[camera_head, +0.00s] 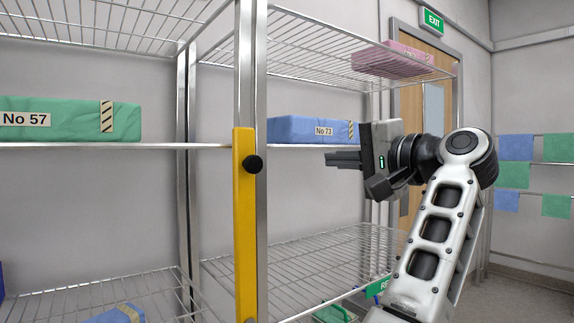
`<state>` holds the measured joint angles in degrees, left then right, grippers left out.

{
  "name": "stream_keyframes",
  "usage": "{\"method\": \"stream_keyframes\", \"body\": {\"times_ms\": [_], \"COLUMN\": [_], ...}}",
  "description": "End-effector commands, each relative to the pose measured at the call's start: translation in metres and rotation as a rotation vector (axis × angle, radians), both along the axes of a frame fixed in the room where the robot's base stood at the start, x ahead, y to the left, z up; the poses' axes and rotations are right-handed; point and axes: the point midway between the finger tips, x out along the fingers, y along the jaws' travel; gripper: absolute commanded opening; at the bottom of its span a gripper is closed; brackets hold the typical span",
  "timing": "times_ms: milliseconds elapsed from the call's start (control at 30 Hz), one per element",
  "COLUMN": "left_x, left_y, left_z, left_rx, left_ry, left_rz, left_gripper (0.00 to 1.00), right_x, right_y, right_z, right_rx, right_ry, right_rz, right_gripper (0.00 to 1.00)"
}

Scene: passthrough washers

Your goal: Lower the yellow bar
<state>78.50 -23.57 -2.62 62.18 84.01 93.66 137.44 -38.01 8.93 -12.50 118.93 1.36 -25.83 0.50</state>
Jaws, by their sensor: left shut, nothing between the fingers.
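The yellow bar (244,225) stands upright along the front metal post of the shelving, left of the picture's middle. A round black knob (253,164) sits near its top end. The bar's lower end runs near or past the bottom edge of the picture. My left gripper (328,159) is to the right of the bar, at about the knob's height in the picture. Its fingers point left, are shut and hold nothing. A gap shows between the fingertips and the bar. My right gripper is not in view.
Wire shelves (290,265) lie on both sides of the post. A green pack (70,122) and a blue pack (295,130) lie on the middle level. A pink pack (390,65) lies on the upper right shelf. A door (412,105) is behind.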

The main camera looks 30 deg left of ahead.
Motion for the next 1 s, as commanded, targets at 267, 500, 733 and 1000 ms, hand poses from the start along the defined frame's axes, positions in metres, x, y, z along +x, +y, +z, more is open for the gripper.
{"method": "stream_keyframes", "body": {"times_ms": [267,500,733,1000], "left_x": [0.000,0.007,0.021,0.011], "left_y": [0.001,0.027,0.075,0.107], "left_z": [0.000,0.001,0.001,-0.005], "left_rx": [0.002,0.003,0.006,0.005], "left_ry": [0.001,0.003,0.004,0.001], "left_rz": [0.002,0.006,0.008,0.003], "left_gripper": [0.00,0.00,0.00,0.00], "right_x": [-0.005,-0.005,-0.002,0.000], "right_y": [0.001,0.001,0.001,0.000], "right_z": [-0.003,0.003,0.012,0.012], "right_rx": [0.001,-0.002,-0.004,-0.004], "right_ry": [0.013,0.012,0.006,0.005], "right_rz": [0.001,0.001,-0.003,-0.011], "right_gripper": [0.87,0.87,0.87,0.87]}}
